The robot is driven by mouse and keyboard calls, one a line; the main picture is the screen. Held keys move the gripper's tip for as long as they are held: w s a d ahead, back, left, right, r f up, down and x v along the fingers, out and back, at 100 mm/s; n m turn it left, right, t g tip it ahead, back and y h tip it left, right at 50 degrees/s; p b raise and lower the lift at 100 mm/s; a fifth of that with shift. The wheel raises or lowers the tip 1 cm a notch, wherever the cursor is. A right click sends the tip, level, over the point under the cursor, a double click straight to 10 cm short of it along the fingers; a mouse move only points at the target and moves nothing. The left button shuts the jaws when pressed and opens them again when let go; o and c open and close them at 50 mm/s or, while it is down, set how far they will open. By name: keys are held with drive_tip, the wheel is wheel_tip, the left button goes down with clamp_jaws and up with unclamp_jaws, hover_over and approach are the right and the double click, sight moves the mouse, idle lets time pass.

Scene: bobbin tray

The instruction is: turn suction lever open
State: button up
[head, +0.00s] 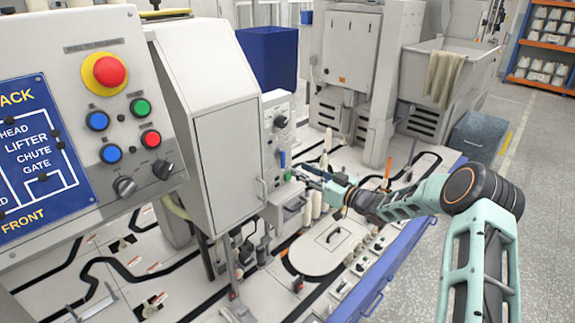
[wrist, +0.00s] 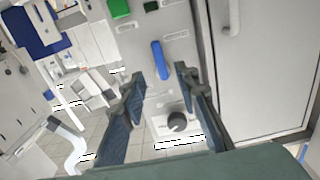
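A blue lever (wrist: 160,60) sits on a light panel in the wrist view, between a green part (wrist: 119,6) and a dark round knob (wrist: 177,122). I take it to be the suction lever; no readable label confirms this. It lies nearly lengthwise in the picture. My gripper (wrist: 160,78) is open, with one finger on each side of the lever and visible gaps to both. Whether the tips reach its depth cannot be told. In the head view, the small blue lever (head: 282,158) is on the machine's side panel, and my gripper (head: 307,178) is just right of it.
The knob (head: 280,121) is above the lever in the head view. A grey cabinet (head: 228,155) stands directly left of the panel. White bobbins (head: 316,204) stand below my gripper. The grey floor (head: 540,180) at the right is clear.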

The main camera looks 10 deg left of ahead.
sight(284, 162)
drive_tip(key=x, duration=0.7)
drive_tip(key=shift+c, duration=0.6)
clamp_jaws()
